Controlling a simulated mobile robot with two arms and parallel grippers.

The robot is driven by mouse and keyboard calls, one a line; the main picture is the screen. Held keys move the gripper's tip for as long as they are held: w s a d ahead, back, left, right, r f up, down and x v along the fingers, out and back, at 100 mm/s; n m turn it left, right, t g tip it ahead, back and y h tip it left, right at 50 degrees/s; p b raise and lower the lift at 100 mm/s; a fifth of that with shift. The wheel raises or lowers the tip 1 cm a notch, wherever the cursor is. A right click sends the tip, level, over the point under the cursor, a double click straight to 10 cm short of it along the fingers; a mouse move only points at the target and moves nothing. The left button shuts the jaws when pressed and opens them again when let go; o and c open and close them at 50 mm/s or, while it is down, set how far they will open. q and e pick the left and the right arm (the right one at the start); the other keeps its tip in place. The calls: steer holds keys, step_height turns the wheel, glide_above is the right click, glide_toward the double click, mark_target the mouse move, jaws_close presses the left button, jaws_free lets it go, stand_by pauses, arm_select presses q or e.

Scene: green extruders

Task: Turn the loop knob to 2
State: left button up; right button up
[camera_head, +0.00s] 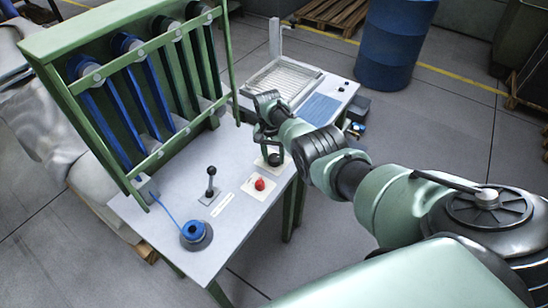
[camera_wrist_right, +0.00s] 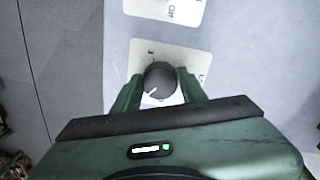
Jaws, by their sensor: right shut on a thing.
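The black round knob (camera_wrist_right: 160,79) sits on a pale square plate (camera_wrist_right: 147,50) in the right wrist view. Its white pointer mark faces down and to the left there. Small print on the plate is too blurred to read. My right gripper (camera_wrist_right: 160,92) has one green finger on each side of the knob and is shut on it. In the head view, my right gripper (camera_head: 271,150) reaches down over the knob (camera_head: 275,159) near the table's right part. My left gripper is not in view.
A black lever (camera_head: 211,180) and a blue spool (camera_head: 194,232) stand farther left on the grey table (camera_head: 235,235). A green frame (camera_head: 60,105) with blue and black tubes rises behind. A blue barrel (camera_head: 395,45) stands beyond.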

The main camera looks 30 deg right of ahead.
mark_target(272, 157)
steer(key=m+b, duration=0.1)
steer(key=m, duration=0.5)
steer(key=shift+w, duration=0.15)
steer(key=shift+m, duration=0.3)
steer(key=o, duration=1.4)
steer(key=shift+c, duration=0.2)
steer(key=r, duration=0.2)
steer(key=r+p, duration=0.1)
steer(key=r, duration=0.1)
steer(key=r+p, duration=0.1)
steer(key=r, duration=0.1)
steer(key=shift+w+r, duration=0.25)
steer(key=shift+r, duration=0.65)
